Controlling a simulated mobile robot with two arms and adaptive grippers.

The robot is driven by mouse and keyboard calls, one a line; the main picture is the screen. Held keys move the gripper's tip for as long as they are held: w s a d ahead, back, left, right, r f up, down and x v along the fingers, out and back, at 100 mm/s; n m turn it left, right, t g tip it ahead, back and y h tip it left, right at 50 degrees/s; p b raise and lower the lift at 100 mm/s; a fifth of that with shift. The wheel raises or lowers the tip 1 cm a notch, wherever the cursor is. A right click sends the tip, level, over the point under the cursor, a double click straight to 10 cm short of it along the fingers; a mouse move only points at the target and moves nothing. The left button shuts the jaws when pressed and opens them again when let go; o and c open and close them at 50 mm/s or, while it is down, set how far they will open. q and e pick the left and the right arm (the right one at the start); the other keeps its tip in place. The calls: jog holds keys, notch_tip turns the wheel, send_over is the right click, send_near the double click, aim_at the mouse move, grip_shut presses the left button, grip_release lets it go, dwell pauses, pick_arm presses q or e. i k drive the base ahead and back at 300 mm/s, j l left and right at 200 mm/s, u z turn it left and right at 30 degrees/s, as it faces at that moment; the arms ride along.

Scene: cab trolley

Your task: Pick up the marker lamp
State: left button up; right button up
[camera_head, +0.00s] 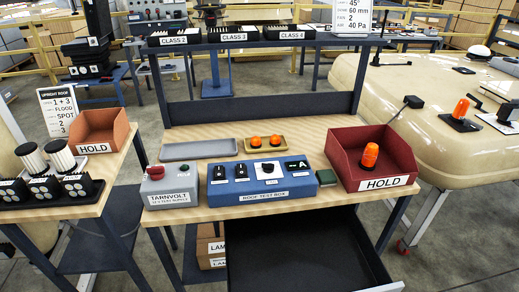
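A taller orange beacon (370,154) stands upright in the red bin (333,162) labelled HOLD, at the bench's right. Another orange beacon (461,109) stands on a black pad on the cream cab roof. No label tells which of these is the marker lamp. Neither of my grippers shows in the head view.
A blue roof test box (262,194) and a grey Tarnvolt supply box (171,197) line the bench's front. An empty grey tray (199,150) lies behind. An open black drawer (300,255) juts out below. A side table at left holds an orange HOLD bin (121,134) and several lamps.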

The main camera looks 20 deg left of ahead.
aim_at(255, 142)
jog(key=j+z, duration=0.25)
jog(key=j, duration=0.25)
jog(key=j+z, duration=0.25)
jog(key=j, duration=0.3)
jog(key=k+j+z, duration=0.1)
jog(key=j+z, duration=0.15)
jog(key=j, duration=0.25)
jog(key=k+j+z, duration=0.1)
jog(key=j+z, duration=0.15)
jog(key=j, duration=0.2)
